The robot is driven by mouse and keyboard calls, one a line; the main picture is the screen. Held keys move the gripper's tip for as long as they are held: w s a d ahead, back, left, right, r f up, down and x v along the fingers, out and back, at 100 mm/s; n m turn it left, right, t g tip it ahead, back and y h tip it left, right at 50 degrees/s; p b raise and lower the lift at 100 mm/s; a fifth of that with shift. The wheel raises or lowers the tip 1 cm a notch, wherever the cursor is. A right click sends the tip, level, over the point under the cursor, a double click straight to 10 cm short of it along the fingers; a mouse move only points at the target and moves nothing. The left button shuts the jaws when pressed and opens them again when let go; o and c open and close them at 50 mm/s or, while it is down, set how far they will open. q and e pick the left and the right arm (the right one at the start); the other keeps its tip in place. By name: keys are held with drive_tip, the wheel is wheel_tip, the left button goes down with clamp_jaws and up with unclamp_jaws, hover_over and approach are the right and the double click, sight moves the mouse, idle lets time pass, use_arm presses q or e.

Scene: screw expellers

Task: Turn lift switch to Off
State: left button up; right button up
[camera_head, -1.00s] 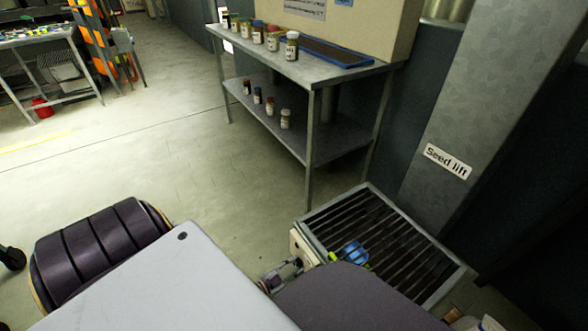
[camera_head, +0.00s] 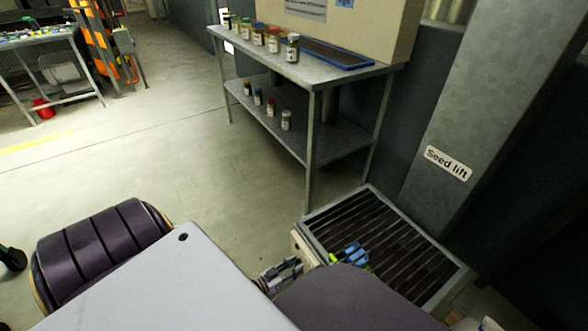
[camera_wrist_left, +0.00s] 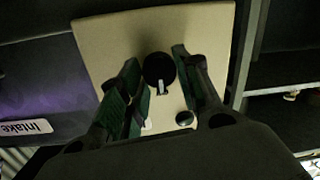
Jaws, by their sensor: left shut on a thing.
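In the left wrist view, a round black switch knob (camera_wrist_left: 158,70) with a white pointer sits on a cream control box (camera_wrist_left: 112,40). The pointer points toward the bottom of that view. The fingers of my left gripper (camera_wrist_left: 157,58) stand on both sides of the knob, shut on it. In the head view, the left gripper (camera_head: 281,273) is beside the cream box (camera_head: 303,246), which is seen edge-on at the grate's left side; the knob cannot be made out there. No Off marking is readable. My right gripper is not in view.
A metal grate (camera_head: 425,262) lies beside the box, with a blue item (camera_head: 355,255) at it. A "Seed lift" label (camera_head: 447,163) is on the grey column behind. A steel shelf table (camera_head: 330,75) with jars stands beyond. A round button (camera_wrist_left: 184,118) sits near the knob.

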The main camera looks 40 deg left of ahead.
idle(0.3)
use_arm(q)
drive_tip(key=o, duration=1)
drive_tip(key=shift+s, duration=0.1)
drive_tip(key=shift+v, duration=5.95)
drive_tip(key=shift+s, duration=0.1)
